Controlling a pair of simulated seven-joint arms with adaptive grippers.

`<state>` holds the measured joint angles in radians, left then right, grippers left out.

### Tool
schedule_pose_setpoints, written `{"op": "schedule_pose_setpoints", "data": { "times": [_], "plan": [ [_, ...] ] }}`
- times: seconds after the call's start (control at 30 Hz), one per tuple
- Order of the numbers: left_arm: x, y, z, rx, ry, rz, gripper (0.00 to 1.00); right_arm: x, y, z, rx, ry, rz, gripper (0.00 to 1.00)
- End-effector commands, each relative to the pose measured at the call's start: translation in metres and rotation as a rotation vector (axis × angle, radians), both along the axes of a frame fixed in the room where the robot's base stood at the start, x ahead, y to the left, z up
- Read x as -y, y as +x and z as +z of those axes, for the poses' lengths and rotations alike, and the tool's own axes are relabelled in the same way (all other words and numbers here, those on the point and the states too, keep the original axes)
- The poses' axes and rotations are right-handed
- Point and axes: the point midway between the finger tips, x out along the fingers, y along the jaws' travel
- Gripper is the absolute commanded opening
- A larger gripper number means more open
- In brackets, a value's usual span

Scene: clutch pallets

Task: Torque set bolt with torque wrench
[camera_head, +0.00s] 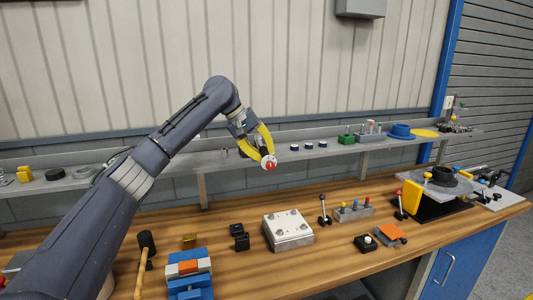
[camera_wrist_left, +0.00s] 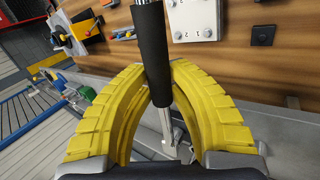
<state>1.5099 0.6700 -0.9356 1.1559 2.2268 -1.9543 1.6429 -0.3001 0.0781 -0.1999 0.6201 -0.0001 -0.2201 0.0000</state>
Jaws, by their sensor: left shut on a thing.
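My left gripper (camera_head: 266,152) is raised over the back of the bench, in front of the rear shelf. Its yellow fingers also fill the left wrist view (camera_wrist_left: 160,72). They are shut on a torque wrench with a black handle (camera_wrist_left: 151,45) and a metal shaft (camera_wrist_left: 166,122). In the head view a round white and red end (camera_head: 268,162) shows at the fingertips; the rest of the wrench is hidden there. A pale square plate with bolts (camera_head: 288,231) lies on the bench, apart from the gripper and lower in the head view. It shows partly in the wrist view (camera_wrist_left: 192,20). My right gripper is out of view.
The wooden bench (camera_head: 335,270) holds a blue vise-like fixture (camera_head: 190,285), a mallet (camera_head: 146,245), small black blocks (camera_head: 240,238), a grey block with coloured knobs (camera_head: 354,211) and a yellow-and-black fixture (camera_head: 440,185). A grey shelf (camera_head: 330,152) with small parts runs behind.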

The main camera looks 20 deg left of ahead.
Motion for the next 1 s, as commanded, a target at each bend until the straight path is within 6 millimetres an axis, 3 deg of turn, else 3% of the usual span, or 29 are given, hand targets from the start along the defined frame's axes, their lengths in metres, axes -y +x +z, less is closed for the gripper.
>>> {"op": "schedule_pose_setpoints", "data": {
  "times": [0.7,1.0],
  "plan": [
    [0.006,0.004,0.002,0.003,-0.002,0.056,0.00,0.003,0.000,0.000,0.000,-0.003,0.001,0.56],
    [0.006,0.005,0.012,0.003,-0.001,0.055,0.00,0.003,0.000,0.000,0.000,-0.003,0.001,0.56]
  ]
}}
